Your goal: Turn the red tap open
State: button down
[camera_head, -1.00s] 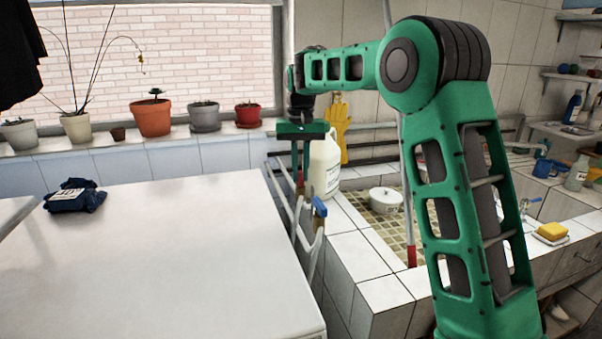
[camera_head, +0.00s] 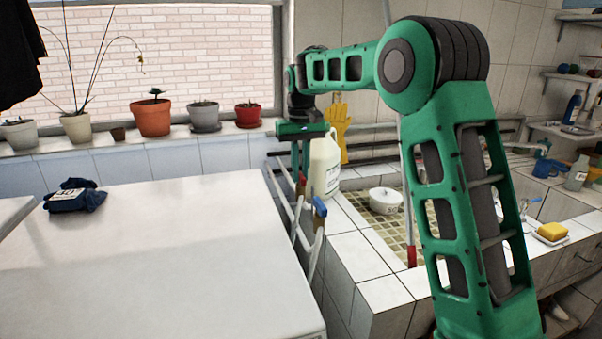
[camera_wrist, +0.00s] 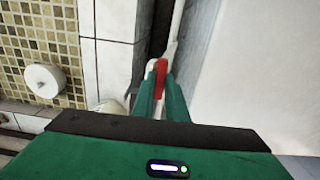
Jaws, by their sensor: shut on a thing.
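The red tap handle (camera_head: 302,182) sits on the pipework in the gap between the white worktop and the tiled sink. My gripper (camera_head: 300,171) reaches down onto it from above. In the wrist view the red handle (camera_wrist: 160,70) shows between the tips of my two green fingers (camera_wrist: 162,85), which are shut on it. A blue tap handle (camera_head: 319,207) is on the pipes just nearer the camera and to the right. The red tap's valve body is mostly hidden.
A white jug (camera_head: 324,165) stands close to the right of my fingers. White pipes (camera_head: 283,197) run along the gap.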

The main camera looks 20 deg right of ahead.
aim_at(300, 174)
jog(key=c, duration=1.8)
grip_release()
jog(key=shift+w+r, duration=0.1)
jog(key=shift+o, duration=0.2)
notch_tip(300, 174, up, 11)
jog(key=shift+f, duration=0.2)
jog(key=s+d+f+m, duration=0.25)
jog(key=s+d, duration=0.55)
jog(key=s, duration=0.4)
jog(key=s+d+f+m, duration=0.2)
jog(key=s+d+f, duration=0.2)
jog(key=s+d, duration=0.6)
jog(key=s+f+m, duration=0.1)
jog(key=s+f, duration=0.5)
jog(key=s, duration=0.6)
jog(key=s+f+m, duration=0.1)
jog(key=s+f, duration=0.6)
jog(key=s, duration=0.5)
jog(key=shift+s+a, duration=0.3)
